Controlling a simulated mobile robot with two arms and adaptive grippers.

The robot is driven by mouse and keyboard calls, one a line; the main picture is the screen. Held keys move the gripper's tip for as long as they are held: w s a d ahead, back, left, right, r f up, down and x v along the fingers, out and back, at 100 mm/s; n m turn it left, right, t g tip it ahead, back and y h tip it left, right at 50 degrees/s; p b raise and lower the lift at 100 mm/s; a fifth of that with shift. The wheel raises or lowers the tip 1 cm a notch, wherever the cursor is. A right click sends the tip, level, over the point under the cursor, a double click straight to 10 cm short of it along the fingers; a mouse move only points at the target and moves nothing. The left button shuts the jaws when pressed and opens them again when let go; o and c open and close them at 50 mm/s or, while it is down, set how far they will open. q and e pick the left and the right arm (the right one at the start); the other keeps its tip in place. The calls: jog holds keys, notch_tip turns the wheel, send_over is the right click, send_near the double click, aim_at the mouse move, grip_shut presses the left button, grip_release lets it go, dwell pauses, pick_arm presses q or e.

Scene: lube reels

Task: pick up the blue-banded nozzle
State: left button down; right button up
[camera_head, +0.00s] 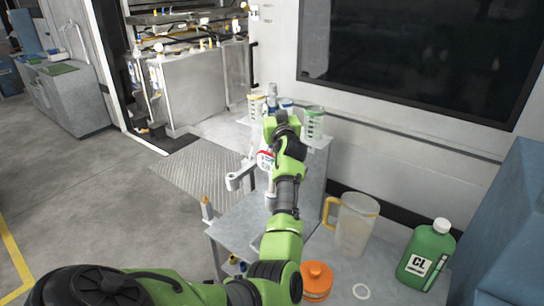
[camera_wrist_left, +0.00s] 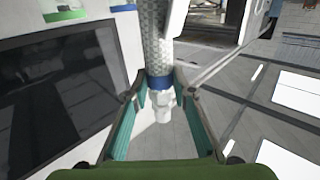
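The blue-banded nozzle (camera_wrist_left: 162,104) shows in the left wrist view, with a pale tip, a blue band and a braided grey section. My left gripper (camera_wrist_left: 161,94) has its two teal fingers spread on either side of it, with the fingertips close to the blue band. The fingers look open, though whether a tip touches is hard to tell. In the head view my left arm reaches to the far end of the bench, and its wrist hides most of the gripper and the nozzle. My right gripper is not in view.
Measuring cups (camera_head: 314,122) stand on the stand beyond my arm. A clear jug (camera_head: 355,224), a green CL bottle (camera_head: 428,252) and an orange-lidded container (camera_head: 317,281) stand on the bench at right. A white pivoting arm (camera_head: 240,177) is left of my arm. Floor at left is clear.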

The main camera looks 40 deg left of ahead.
aim_at(272, 97)
pick_arm(q)
jog(key=shift+a+f, duration=0.1)
jog(key=shift+a, duration=0.3)
jog(key=shift+w, duration=0.1)
jog(key=r, duration=0.4)
jog(key=shift+a+r+b, duration=0.2)
jog(key=shift+b, duration=0.15)
notch_tip(272, 97, up, 5)
jog(key=shift+d+r+b, duration=0.1)
jog(key=shift+d+b, duration=0.05)
jog(key=shift+b, duration=0.3)
jog(key=shift+r, duration=0.2)
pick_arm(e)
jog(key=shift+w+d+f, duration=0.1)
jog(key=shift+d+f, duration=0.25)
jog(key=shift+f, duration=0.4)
